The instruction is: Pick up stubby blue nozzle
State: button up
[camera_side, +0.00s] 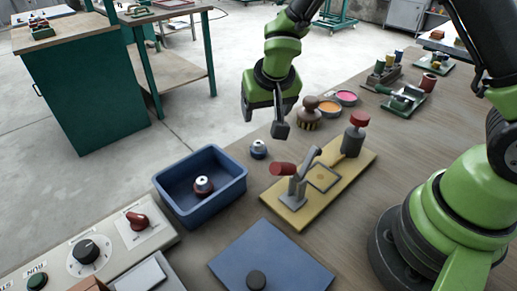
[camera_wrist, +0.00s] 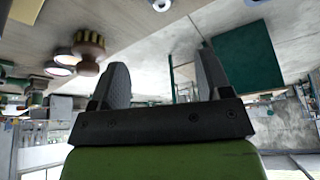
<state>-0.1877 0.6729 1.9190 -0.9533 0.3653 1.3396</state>
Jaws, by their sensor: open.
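A stubby nozzle with a blue-grey base and pale top (camera_side: 258,149) stands upright on the wooden table, between the blue bin and the yellow board. A similar small part at the top edge of the wrist view (camera_wrist: 160,5) is partly cut off and seems to be it.
A yellow board (camera_side: 329,203) with a red-handled clamp lies right of the nozzle. A blue mat (camera_side: 240,260) and control panel (camera_side: 110,245) are in front. Table around the nozzle is clear.

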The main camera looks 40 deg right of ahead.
aim_at(259, 143)
jog(key=x, duration=0.4)
jog(key=a+x, duration=0.1)
jog(key=x, duration=0.1)
jog(key=shift+s+f, duration=0.2)
jog(key=shift+f, duration=0.35)
jog(key=shift+s+f+x, duration=0.1)
jog(key=shift+s+x, duration=0.15)
jog(key=shift+x, duration=1.1)
jog(key=shift+s+f+x, duration=0.1)
jog(key=shift+s+x, duration=0.1)
jog(key=shift+x, duration=1.15)
jog(key=shift+a, duration=0.1)
jog(key=shift+c, duration=0.4)
jog(key=c, duration=0.9)
